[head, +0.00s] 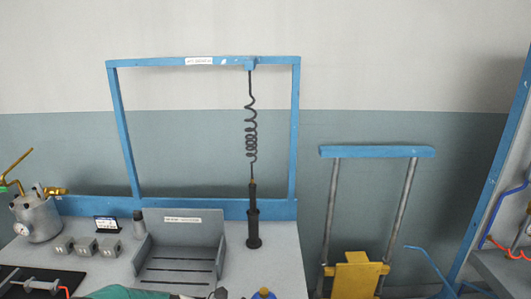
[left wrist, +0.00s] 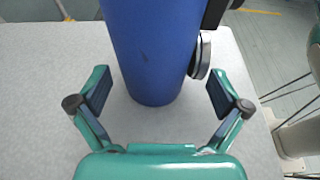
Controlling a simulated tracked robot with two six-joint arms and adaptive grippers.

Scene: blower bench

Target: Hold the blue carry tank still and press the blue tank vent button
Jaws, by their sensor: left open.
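The blue carry tank (left wrist: 150,50) stands upright on the pale bench top in the left wrist view, its top cut off by the frame. My left gripper (left wrist: 160,88) is open, with one finger on each side of the tank's lower part and gaps visible between fingers and tank. A silver disc with a black part (left wrist: 202,55) sits at the tank's right side; I cannot tell what it is. I cannot make out the vent button. My right gripper is not in view.
A black tool (head: 253,215) hangs on a coiled cord from a blue frame (head: 297,130), just behind the tank. A grey tray (head: 180,265), small metal blocks (head: 85,246) and a metal pot (head: 36,218) stand left. A yellow-based cart (head: 355,275) is right of the bench.

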